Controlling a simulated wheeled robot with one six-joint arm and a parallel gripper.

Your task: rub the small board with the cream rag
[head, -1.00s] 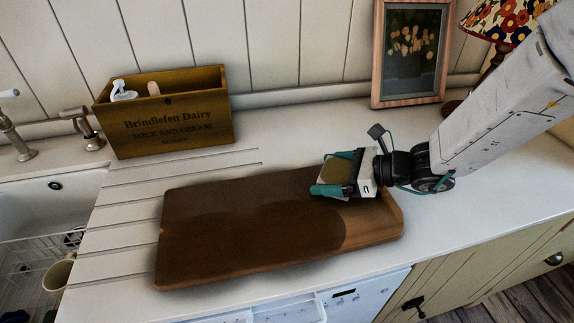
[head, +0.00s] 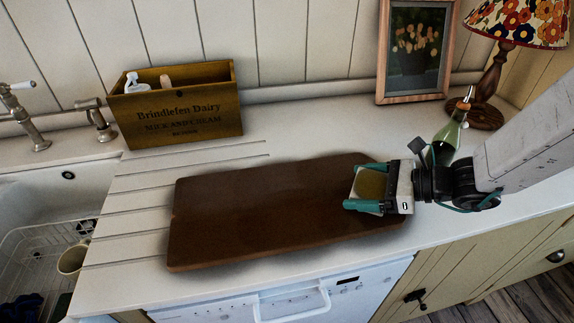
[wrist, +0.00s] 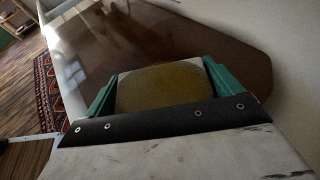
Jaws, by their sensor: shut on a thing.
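The board (head: 265,215) is a long brown wooden slab lying flat on the white counter. Its top looks dark nearly all over. My gripper (head: 356,187) is low over the board's right end, its green fingers shut on the cream rag (head: 371,184). The rag is a flat pad with a cream edge and an olive-yellow stained middle. In the wrist view the rag (wrist: 160,90) sits between the fingers, with the glossy board (wrist: 165,45) beyond it. The rag appears to rest on the board, but its underside is hidden.
A wooden dairy crate (head: 178,115) stands behind the board. A green glass bottle (head: 447,135) stands close behind my gripper, near a lamp (head: 495,75) and a framed picture (head: 418,50). The sink (head: 35,190) is at left. The counter's front edge runs close before the board.

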